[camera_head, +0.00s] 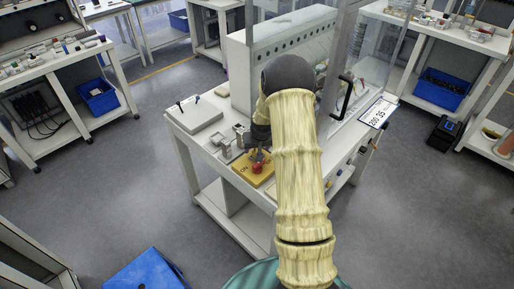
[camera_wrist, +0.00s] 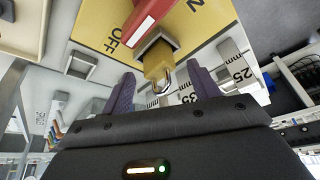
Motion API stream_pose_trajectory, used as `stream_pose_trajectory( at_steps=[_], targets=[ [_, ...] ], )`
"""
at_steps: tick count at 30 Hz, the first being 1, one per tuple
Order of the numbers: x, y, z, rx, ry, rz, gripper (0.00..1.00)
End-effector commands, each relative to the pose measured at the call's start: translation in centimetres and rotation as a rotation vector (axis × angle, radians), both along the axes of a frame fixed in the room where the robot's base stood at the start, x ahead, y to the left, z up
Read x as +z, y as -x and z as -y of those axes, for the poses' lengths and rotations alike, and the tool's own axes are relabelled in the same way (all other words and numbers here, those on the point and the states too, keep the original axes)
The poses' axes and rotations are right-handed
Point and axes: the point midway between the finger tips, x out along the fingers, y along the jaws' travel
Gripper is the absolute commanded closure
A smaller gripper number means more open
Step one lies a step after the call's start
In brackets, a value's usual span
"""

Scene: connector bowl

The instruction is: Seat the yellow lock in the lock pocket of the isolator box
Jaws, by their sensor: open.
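The yellow lock (camera_wrist: 156,64) is in the wrist view, its metal shackle (camera_wrist: 165,86) toward my gripper. Its body meets the square grey lock pocket (camera_wrist: 140,56) and appears to be at least partly inside; I cannot tell how deep. The pocket is on the yellow isolator box (camera_wrist: 105,25), marked OFF, with a red handle (camera_wrist: 143,20) beside the pocket. My gripper (camera_wrist: 164,76) is open, one purple finger on each side of the lock, with gaps. In the head view the isolator box (camera_head: 243,173) is on the table, partly behind my arm; the lock cannot be made out.
Blocks marked 25 and 35 mm (camera_wrist: 234,62) are close to the right finger in the wrist view. Grey metal pieces (camera_head: 226,147) stand left of the box in the head view. A grey board (camera_head: 197,115) lies at the table's left end. A large pale cabinet (camera_head: 240,68) stands behind.

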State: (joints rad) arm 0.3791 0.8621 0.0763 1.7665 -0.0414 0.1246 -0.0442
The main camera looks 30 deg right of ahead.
Motion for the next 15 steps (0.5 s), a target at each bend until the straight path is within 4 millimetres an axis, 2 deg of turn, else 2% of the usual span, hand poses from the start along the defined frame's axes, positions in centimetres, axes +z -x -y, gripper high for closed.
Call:
stream_pose_trajectory(
  at_steps=[5,15],
  targets=[
    [1.2,0.4,-0.1,0.0,0.0,0.001,0.39],
    [6.0,2.3,-0.5,0.0,0.001,0.003,0.39]
  ],
)
